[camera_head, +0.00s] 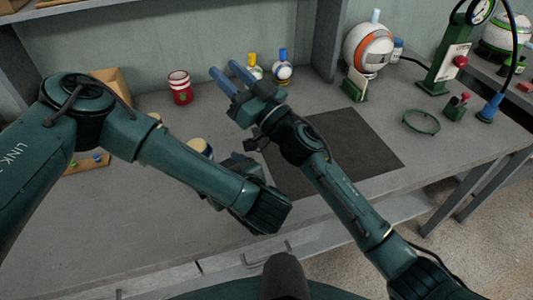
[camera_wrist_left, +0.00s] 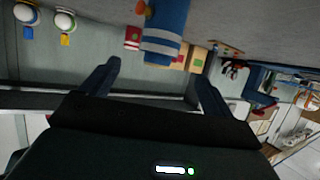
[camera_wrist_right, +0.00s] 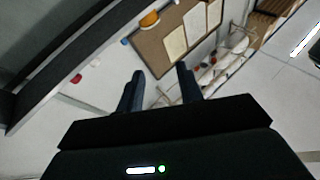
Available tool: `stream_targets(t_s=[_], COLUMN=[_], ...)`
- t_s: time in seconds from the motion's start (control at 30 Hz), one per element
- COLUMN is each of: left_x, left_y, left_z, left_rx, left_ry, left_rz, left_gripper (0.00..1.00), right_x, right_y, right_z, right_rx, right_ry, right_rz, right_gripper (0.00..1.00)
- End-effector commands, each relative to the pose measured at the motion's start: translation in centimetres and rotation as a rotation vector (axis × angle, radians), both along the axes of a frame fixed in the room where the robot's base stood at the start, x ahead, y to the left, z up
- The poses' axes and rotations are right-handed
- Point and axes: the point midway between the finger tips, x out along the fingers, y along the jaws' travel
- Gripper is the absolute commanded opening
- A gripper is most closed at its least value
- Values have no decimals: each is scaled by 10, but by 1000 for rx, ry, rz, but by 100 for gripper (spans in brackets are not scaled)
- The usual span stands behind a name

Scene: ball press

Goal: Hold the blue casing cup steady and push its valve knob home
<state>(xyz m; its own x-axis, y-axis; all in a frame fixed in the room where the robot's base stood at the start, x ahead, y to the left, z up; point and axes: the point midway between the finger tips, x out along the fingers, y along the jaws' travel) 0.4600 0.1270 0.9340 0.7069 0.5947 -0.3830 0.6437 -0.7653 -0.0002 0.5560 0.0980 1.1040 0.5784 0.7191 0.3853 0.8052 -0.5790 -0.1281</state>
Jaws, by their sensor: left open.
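The blue casing cup (camera_wrist_left: 168,22) with pale stripes shows in the left wrist view, which is upside down. An orange valve knob (camera_wrist_left: 144,8) sticks out from its side there. In the head view, a round cream top (camera_head: 200,146), apparently the cup's, shows behind my left arm; the knob is not visible there. My left gripper (camera_wrist_left: 157,69) is open and faces the cup. In the head view it is mostly hidden by its own arm. My right gripper (camera_head: 223,68) is raised over the back of the bench. Its fingers are apart with nothing between them, away from the cup.
A dark mat (camera_head: 345,145) lies mid-bench. A red can (camera_head: 180,88), two small capped balls and a cardboard box stand at the back. A white-orange ball (camera_head: 368,48), a green ring (camera_head: 421,122) and a green gauge press (camera_head: 446,62) stand right.

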Motion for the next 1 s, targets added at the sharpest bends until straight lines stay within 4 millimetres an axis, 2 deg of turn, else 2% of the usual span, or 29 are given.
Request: stream_targets(t_s=[0.03,0.1,0.17,0.2,0.27,0.4,0.5,0.6,0.7,0.87,1.0], left_x=[0,0,0,0,0,0,0,0,0,4,16], left_y=[0,0,0,0,0,0,0,0,0,4,16], left_z=[0,0,0,0,0,0,0,0,0,-2,-10], left_rx=[0,0,0,0,0,0,0,0,0,-2,-1], left_ry=[0,0,0,0,0,0,0,0,0,0,2], left_rz=[0,0,0,0,0,0,0,0,0,4,7], left_gripper=[88,88,88,88,88,88,88,88,88,88,88], right_x=[5,7,9,9,10,10,9,7,5,3,3], right_y=[15,32,37,36,31,4,-22,-45,-61,-69,-69], right_z=[-6,-22,-49,-69,-98,-157,-187,-206,-216,-221,-221], right_rx=[-60,-147,-226,-277,-355,-515,-601,-658,-691,-707,-706], right_ry=[-23,-34,-22,-6,21,111,182,242,285,309,308], right_rz=[77,186,269,321,396,554,637,696,732,752,753], right_gripper=[36,36,36,36,36,36,36,36,36,36,36])
